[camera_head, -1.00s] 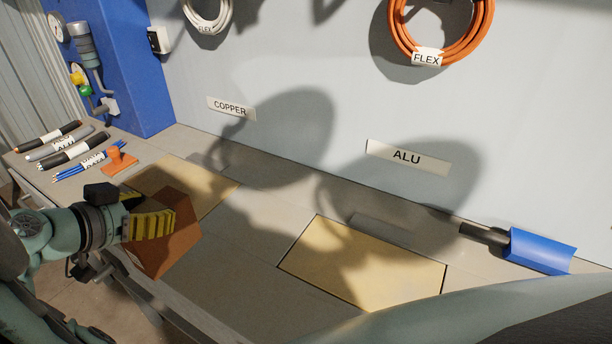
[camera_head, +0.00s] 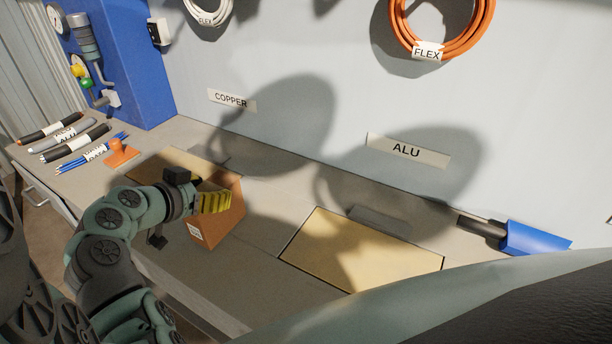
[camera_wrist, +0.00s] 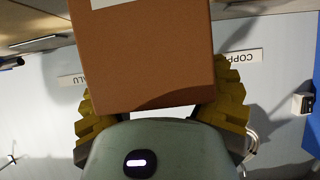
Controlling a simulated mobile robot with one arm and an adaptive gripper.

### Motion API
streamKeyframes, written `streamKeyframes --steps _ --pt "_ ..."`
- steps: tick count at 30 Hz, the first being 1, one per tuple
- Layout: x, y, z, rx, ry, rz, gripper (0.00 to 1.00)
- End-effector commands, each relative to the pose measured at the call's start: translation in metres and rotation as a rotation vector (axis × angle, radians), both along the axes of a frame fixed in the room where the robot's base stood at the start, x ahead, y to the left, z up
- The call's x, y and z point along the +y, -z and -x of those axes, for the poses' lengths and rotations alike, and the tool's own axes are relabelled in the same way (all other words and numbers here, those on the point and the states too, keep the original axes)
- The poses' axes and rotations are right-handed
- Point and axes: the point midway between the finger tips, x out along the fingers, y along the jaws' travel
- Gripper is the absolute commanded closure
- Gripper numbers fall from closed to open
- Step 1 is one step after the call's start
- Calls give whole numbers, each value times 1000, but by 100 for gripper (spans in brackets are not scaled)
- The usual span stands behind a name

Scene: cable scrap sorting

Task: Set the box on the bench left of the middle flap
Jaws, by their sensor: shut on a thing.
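The brown box (camera_head: 217,230) with a small white label is held by my gripper (camera_head: 215,203), whose yellow fingers are shut on its sides. The wrist view shows the box (camera_wrist: 145,55) between both fingers (camera_wrist: 160,95). In the head view the box is over the bench (camera_head: 262,285), between two tan flaps. The tan flap under the ALU sign (camera_head: 350,248) is to its right, with a clear gap. The other flap (camera_head: 150,168), toward the COPPER sign, is partly hidden by my arm and the box. I cannot tell whether the box touches the bench.
Cable pieces (camera_head: 70,140) and an orange stamp-like thing (camera_head: 121,153) lie at the bench's left end. A blue scoop (camera_head: 535,238) lies at the right. Cable coils (camera_head: 440,50) hang on the back wall. Bare bench lies left of the ALU flap.

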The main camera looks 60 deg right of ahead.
Motion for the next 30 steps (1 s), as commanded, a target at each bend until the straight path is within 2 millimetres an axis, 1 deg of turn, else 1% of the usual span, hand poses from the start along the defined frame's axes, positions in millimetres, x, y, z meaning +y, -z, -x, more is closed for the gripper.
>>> streamKeyframes --steps 7,11,12,22,30 --pt "0 0 0 -3 0 4 81" --pt "0 3 0 -3 -1 4 81" --pt "0 3 -1 -3 -1 3 34" --pt "1 2 -1 -2 -1 1 0" --pt "1 2 -1 -1 -2 1 0"
